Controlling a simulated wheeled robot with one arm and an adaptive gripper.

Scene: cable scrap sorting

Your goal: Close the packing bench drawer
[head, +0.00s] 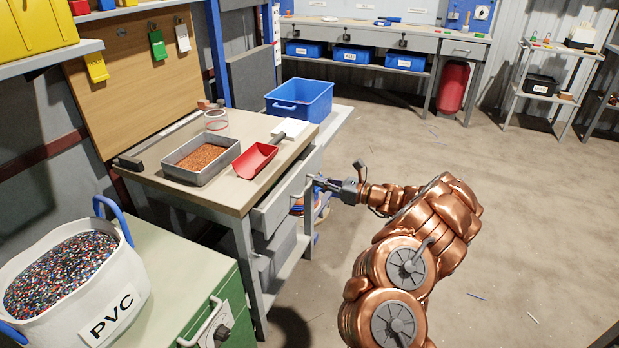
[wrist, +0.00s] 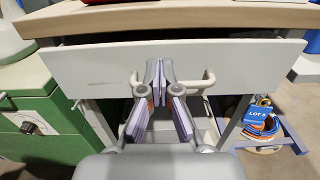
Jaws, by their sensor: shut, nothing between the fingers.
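The packing bench drawer (head: 287,192) has a pale grey front that stands out a little from under the wooden bench top (head: 240,200). In the wrist view the drawer front (wrist: 95,70) fills the upper part, with a dark gap between its top edge and the bench top. Its bar handle (wrist: 208,80) shows on both sides of my fingers; its middle is hidden behind them. My gripper (head: 316,182) is at the drawer front. In the wrist view my gripper (wrist: 158,70) is shut and empty, tips together at the handle; I cannot tell whether they touch it.
A metal tray of copper granules (head: 202,158) and a red scoop (head: 255,160) lie on the bench. A green cabinet (head: 170,285) with a white PVC bag (head: 125,270) stands at front left. A blue bin (head: 300,98) stands behind.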

